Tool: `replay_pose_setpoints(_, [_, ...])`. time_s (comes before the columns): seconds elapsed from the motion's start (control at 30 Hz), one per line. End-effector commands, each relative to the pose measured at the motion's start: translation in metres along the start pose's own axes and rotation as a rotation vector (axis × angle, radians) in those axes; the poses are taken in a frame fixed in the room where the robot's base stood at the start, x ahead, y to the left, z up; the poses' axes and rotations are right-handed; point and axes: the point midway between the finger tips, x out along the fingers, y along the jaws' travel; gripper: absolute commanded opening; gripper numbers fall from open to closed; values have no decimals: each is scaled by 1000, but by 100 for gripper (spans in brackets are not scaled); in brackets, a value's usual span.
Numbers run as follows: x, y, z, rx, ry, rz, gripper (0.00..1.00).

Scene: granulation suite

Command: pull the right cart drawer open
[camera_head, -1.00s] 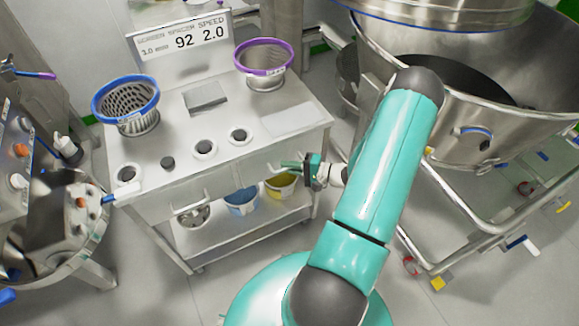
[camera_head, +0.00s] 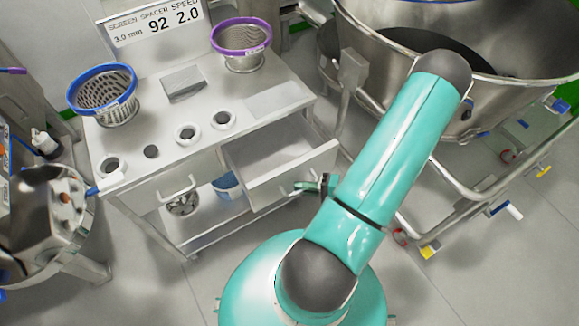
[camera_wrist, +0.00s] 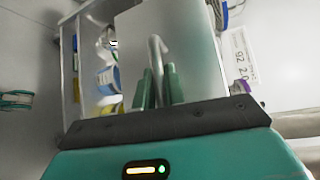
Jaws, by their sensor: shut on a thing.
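The right cart drawer (camera_head: 262,198) stands pulled out from the front of the white cart (camera_head: 150,120), with its bare inside visible from above. My gripper (camera_head: 302,186) is at the drawer's front face, its green fingers shut on the drawer handle. In the wrist view the curved grey handle (camera_wrist: 156,55) sits between the two green fingers (camera_wrist: 159,88), in front of the pale drawer front (camera_wrist: 195,50). The handle is mostly hidden in the head view.
The left drawer (camera_head: 172,190) is closed. A blue-rimmed basket (camera_head: 105,98) and a purple-rimmed basket (camera_head: 241,45) stand on the cart top. A blue bucket (camera_head: 228,186) is on the lower shelf. A large steel vessel on a tubular frame (camera_head: 462,205) stands close at right.

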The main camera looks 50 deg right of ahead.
Motion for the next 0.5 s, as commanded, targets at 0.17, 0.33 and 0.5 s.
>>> replay_pose_setpoints(0.17, [-30,9,30,3,2,-2,0])
replay_pose_setpoints(0.33, [-47,14,47,1,1,-2,0])
replay_pose_setpoints(0.5, [-53,16,53,0,-1,-2,0])
